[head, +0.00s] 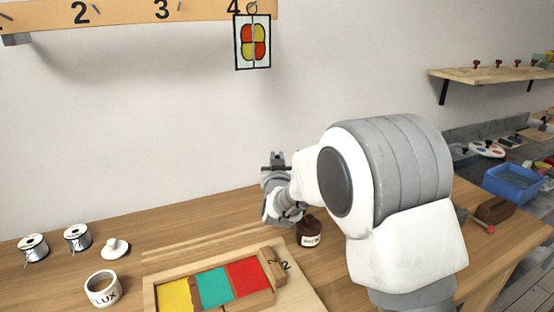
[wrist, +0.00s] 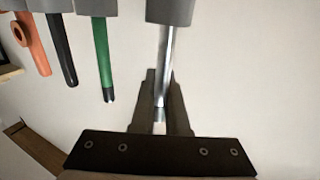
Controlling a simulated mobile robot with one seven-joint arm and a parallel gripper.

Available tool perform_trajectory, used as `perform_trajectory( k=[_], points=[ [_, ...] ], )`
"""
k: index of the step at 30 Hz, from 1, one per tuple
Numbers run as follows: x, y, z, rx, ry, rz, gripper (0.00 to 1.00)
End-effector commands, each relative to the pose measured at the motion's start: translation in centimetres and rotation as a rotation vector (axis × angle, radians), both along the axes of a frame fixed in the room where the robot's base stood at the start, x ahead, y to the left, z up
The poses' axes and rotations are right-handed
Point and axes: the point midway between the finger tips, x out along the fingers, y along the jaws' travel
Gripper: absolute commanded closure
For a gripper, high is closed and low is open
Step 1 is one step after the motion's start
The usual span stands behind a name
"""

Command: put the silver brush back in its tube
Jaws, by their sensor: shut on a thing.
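The silver brush (wrist: 164,62) shows in the wrist view as a thin shiny rod. My gripper (wrist: 161,108) is shut on its lower part, one dark finger on each side. The rod's upper end meets a grey tube (wrist: 170,11) at the top edge. I cannot tell whether its hidden end is inside that tube or in front of it. In the head view my gripper (head: 276,163) is raised near the wall. The brush and tube cannot be made out there.
Orange (wrist: 34,48), black (wrist: 61,50) and green (wrist: 103,55) handles hang under grey tubes at left. On the bench are a dark bottle (head: 309,233), a wooden tray (head: 150,296) of coloured pieces, spools (head: 33,248) and a white jar (head: 102,290). A panel (head: 252,42) hangs above.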

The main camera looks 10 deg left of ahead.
Motion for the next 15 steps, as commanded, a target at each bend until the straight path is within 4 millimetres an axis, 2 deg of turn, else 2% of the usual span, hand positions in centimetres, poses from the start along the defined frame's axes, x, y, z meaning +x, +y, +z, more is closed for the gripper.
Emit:
perform_trajectory(
  k=[8, 9, 14, 15],
  points=[
    [0.0, 0.0, -0.08, 0.0, 0.0, 0.0, 1.0],
    [0.0, 0.0, -0.09, 0.0, 0.0, 0.0, 0.84],
    [0.0, 0.0, -0.1, 0.0, 0.001, 0.0, 0.55],
    [0.0, 0.0, -0.1, 0.0, 0.001, 0.0, 0.53]
  ],
)
